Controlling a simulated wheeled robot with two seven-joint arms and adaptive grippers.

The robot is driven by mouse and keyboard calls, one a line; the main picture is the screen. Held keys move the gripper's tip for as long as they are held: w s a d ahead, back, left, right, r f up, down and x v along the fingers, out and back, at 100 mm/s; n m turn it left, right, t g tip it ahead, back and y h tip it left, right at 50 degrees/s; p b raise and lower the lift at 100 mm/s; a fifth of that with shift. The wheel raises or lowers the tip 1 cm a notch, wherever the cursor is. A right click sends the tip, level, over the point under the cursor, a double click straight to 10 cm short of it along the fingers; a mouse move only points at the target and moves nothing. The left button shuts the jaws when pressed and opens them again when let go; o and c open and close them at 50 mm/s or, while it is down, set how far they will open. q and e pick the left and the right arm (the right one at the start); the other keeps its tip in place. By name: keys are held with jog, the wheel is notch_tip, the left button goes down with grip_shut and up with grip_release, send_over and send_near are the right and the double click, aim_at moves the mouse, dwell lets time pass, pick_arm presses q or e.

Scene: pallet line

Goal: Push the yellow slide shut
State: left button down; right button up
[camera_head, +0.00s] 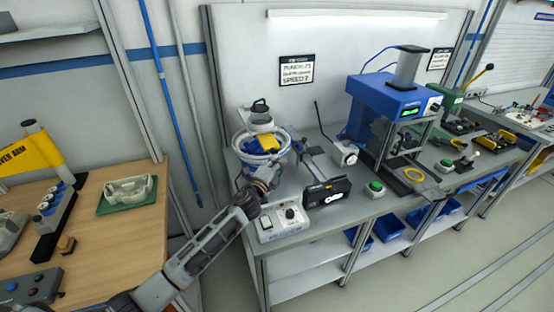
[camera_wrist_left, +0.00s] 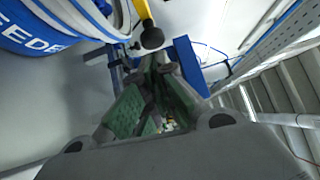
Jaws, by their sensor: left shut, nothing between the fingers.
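A yellow part (camera_head: 270,144), which looks like the yellow slide, shows at the white and blue bowl feeder (camera_head: 250,149) on the left end of the grey bench. In the left wrist view a yellow bar (camera_wrist_left: 142,9) with a round black knob (camera_wrist_left: 152,38) lies just beyond my fingertips. My left gripper (camera_head: 271,174) is in front of the feeder, shut and empty. Its green-padded fingers fill the middle of the left wrist view (camera_wrist_left: 152,75). I cannot tell whether they touch the knob, or how far the slide stands open. My right gripper is not in view.
A grey control box (camera_head: 281,221) and a black display unit (camera_head: 327,192) stand near the bench's front edge. A blue press (camera_head: 392,100) stands to the right. A wooden table (camera_head: 130,232) is at left, with a floor gap between.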

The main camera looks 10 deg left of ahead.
aim_at(273, 152)
pick_arm(q)
jog(key=shift+w+a, duration=0.2)
jog(key=shift+w, duration=0.2)
jog(key=shift+w+a, duration=0.1)
jog(key=w+a, duration=0.1)
jog(key=w, duration=0.1)
jog(key=w+a, duration=0.1)
jog(key=w, duration=0.1)
jog(key=shift+a+b, duration=0.35)
jog(key=shift+w+a+r, duration=0.2)
jog(key=shift+a, duration=0.05)
dwell(0.4)
